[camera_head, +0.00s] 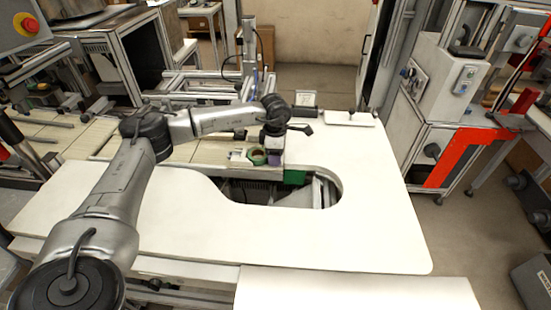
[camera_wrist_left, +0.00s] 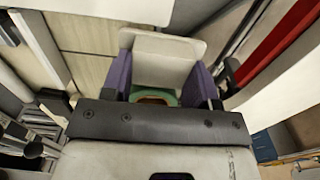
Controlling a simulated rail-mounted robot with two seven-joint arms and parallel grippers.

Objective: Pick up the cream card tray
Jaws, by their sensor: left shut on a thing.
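My left gripper (camera_head: 270,158) reaches over the white table beside its cutout. In the left wrist view the purple fingers of my left gripper (camera_wrist_left: 161,82) stand on both sides of the cream card tray (camera_wrist_left: 165,52) and are shut on it. The tray also shows in the head view (camera_head: 240,156) as a small pale piece left of the fingers. A green ring-shaped reel with a brown inside (camera_wrist_left: 155,98) shows between the fingers, near the tray; it also appears in the head view (camera_head: 257,156). My wrist hides part of the tray. My right gripper is not in view.
The white table (camera_head: 380,220) has a rounded cutout with frame parts below. A flat pale plate (camera_head: 349,118) lies at the back right. The front and right of the table are clear.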

